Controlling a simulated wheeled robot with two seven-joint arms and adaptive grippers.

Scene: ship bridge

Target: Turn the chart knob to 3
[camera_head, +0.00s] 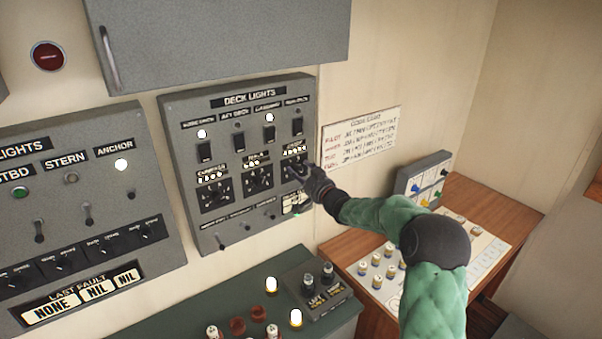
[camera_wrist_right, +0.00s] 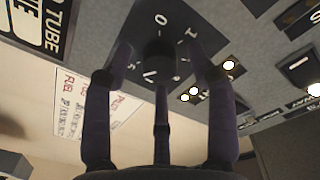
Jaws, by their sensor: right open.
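The chart knob (camera_wrist_right: 160,62) is a dark round knob on a black dial plate (camera_wrist_right: 185,28), with white marks including 0 and 1. It is the rightmost of three knobs on the grey deck lights panel (camera_head: 190,160). My right gripper (camera_head: 303,172) reaches it from the right and hides most of it in the head view. In the right wrist view my dark fingers (camera_wrist_right: 160,70) are open, spread on either side of the knob, with a third finger below it. I cannot tell whether they touch it. The knob's pointer direction is unclear. My left gripper is out of view.
Two similar knobs (camera_head: 214,195) (camera_head: 258,178) sit left on the same panel, with toggle switches above and below. Small lamps are lit near the dial. A code card (camera_head: 360,137) is on the wall to the right. A green console (camera_head: 200,315) with pegs lies below.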

